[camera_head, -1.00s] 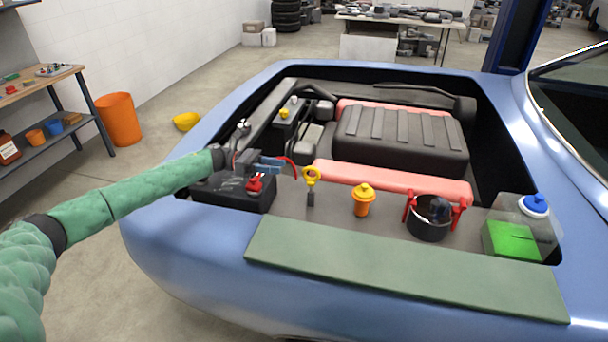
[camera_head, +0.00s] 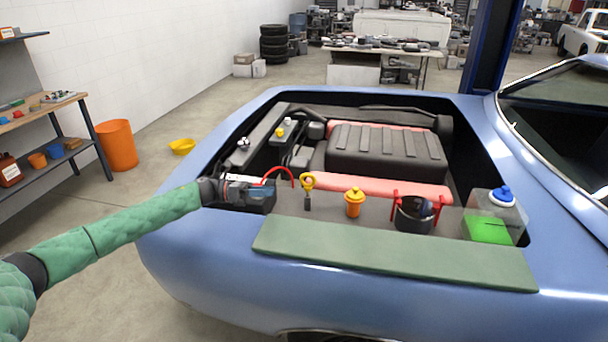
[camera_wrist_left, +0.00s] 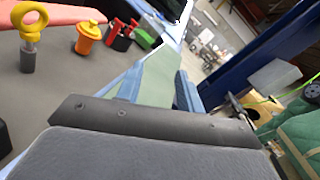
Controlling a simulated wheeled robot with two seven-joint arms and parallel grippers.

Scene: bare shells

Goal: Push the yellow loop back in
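The yellow loop (camera_head: 308,182) is a ring-shaped handle on a short dark stem. It stands upright on the grey panel near the front of the engine bay, left of the orange cap (camera_head: 354,202). It also shows at the upper left of the left wrist view (camera_wrist_left: 29,22), with its stem visible below the ring. My left gripper (camera_head: 262,196) is left of the loop, over the battery area, and apart from it. In the left wrist view its two blue fingers (camera_wrist_left: 158,88) are spread with nothing between them. My right gripper is not in view.
Right of the orange cap are a dark pot with red clamps (camera_head: 415,214) and a clear tank with a blue cap (camera_head: 498,205) and green liquid. A red cable (camera_head: 279,171) arches beside my left gripper. A green mat (camera_head: 390,260) lies bare along the fender.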

